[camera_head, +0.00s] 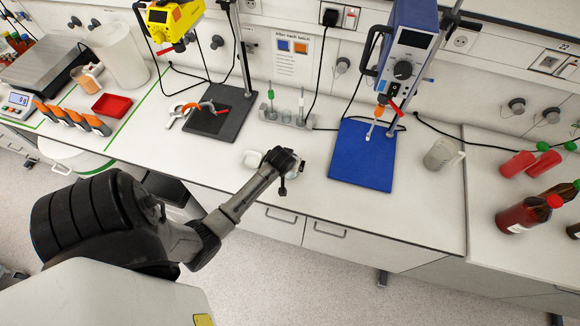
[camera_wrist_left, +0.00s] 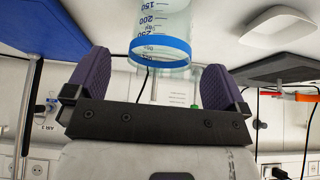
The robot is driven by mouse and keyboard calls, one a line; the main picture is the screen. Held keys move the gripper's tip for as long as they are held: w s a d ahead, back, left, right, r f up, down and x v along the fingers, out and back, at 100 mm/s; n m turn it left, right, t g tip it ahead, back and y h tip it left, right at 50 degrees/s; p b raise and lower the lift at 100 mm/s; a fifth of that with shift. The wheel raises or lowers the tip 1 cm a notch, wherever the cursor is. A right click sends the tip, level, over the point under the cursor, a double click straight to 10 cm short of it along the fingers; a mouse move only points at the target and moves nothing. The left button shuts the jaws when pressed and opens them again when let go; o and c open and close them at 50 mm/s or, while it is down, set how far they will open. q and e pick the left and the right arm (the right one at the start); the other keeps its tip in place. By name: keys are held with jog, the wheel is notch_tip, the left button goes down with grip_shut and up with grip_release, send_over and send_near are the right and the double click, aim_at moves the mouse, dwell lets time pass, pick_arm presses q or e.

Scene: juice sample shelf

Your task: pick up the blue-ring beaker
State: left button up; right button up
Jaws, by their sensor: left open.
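The blue-ring beaker (camera_wrist_left: 162,42) is clear, with dark volume marks and a blue band near one end. In the left wrist view it shows at the top centre, partly cut off by the frame edge. My left gripper (camera_wrist_left: 157,62) is open, its two purple-padded fingers apart on either side of the beaker's line. A gap shows between each finger and the beaker. In the head view my left gripper (camera_head: 284,170) is over the front of the bench, left of the blue mat, and largely hides the beaker. My right gripper is not in view.
A small white dish (camera_head: 255,159) lies just left of my gripper. The blue mat (camera_head: 350,170) with a stirrer stand is to the right. A black stand base (camera_head: 222,122) and a sample rack (camera_head: 287,119) are behind.

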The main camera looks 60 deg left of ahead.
pick_arm(q)
jog(key=shift+x, duration=2.6)
jog(key=shift+s, duration=0.1)
jog(key=c, duration=1.1)
jog(key=shift+c, duration=0.3)
jog(key=shift+r, duration=0.2)
